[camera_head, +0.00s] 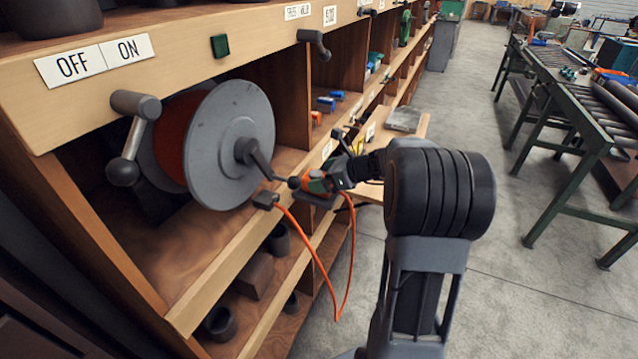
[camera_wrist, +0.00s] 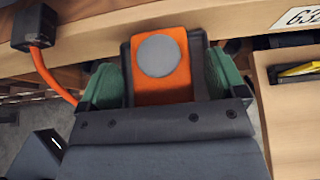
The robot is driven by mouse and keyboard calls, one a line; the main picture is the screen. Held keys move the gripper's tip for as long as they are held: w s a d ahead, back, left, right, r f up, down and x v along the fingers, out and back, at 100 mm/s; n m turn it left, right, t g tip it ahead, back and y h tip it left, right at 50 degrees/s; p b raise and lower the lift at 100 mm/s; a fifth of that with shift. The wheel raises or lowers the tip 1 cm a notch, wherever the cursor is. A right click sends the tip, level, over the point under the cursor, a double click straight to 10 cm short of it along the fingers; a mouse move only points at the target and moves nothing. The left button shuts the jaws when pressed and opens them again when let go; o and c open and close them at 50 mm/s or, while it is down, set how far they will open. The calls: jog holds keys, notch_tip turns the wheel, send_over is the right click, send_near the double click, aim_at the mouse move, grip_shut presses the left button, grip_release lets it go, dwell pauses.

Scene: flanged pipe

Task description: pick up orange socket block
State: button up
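The orange socket block (camera_wrist: 162,90) has a round grey disc on its face and dark sides. In the wrist view it sits between the green-padded fingers of my gripper (camera_wrist: 163,78), which press against both sides. In the head view the orange block (camera_head: 316,183) shows small at the tip of my gripper (camera_head: 325,178), in front of the wooden shelf edge. I cannot tell whether it still touches anything beneath. An orange cable (camera_head: 320,272) hangs in a loop below, between a dark plug (camera_head: 265,200) at the shelf edge and the area of my gripper.
A large grey reel (camera_head: 230,145) with a crank stands in the shelf bay just left of my gripper. A wooden board (camera_head: 375,150) juts out beyond it, with a grey slab (camera_head: 404,119) on top. Open concrete floor (camera_head: 500,270) lies to the right, before a green-framed bench (camera_head: 575,115).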

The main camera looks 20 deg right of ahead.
jog(key=c, duration=1.1)
jog(key=shift+r, duration=0.2)
